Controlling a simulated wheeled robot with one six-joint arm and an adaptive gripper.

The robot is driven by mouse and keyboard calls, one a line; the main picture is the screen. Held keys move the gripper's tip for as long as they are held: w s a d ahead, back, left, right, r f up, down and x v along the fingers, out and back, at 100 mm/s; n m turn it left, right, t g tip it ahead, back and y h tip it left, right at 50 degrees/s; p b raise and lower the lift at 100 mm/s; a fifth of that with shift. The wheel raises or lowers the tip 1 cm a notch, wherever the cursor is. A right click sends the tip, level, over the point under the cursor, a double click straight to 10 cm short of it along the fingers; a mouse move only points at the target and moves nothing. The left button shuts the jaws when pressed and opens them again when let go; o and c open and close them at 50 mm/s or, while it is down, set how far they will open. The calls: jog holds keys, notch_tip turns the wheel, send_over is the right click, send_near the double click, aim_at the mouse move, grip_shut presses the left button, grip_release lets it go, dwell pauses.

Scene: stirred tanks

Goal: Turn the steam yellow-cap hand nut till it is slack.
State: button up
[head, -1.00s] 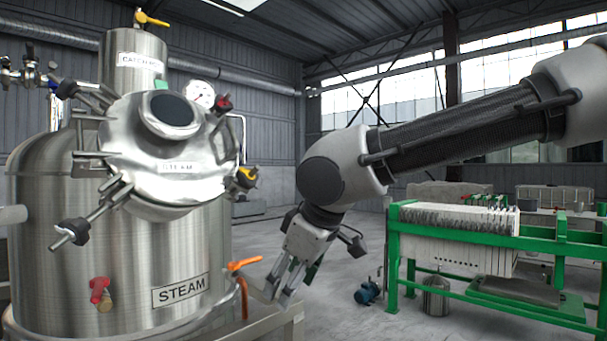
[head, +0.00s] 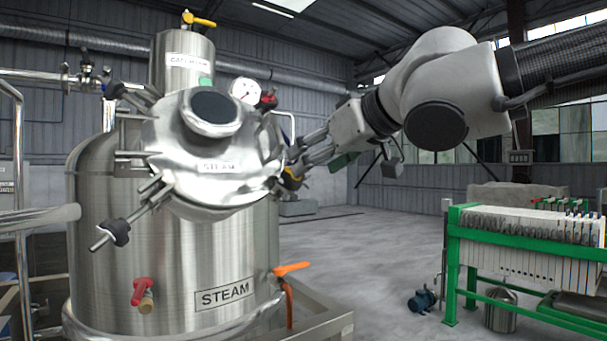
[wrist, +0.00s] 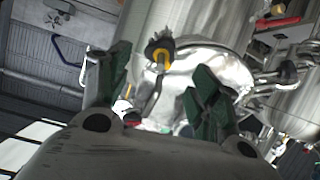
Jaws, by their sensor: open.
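The yellow-cap hand nut (head: 292,178) is at the lid's right edge, partly hidden by my gripper. In the wrist view the nut (wrist: 161,54) shows as a dark knob with a yellow ring on a rod. My gripper (head: 303,154) is open beside the nut, reaching in from the right. In the wrist view its two green-padded fingers (wrist: 158,66) stand on either side of the nut. I cannot tell how deep the nut sits between them; no contact shows.
A red-capped nut (head: 267,100) and a gauge (head: 245,91) are above on the lid. A black hand nut (head: 117,232) is at lower left. An orange-handled valve (head: 292,268) is below.

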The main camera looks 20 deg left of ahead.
jog(key=x, duration=0.7)
jog(key=shift+f, duration=0.1)
jog(key=c, duration=1)
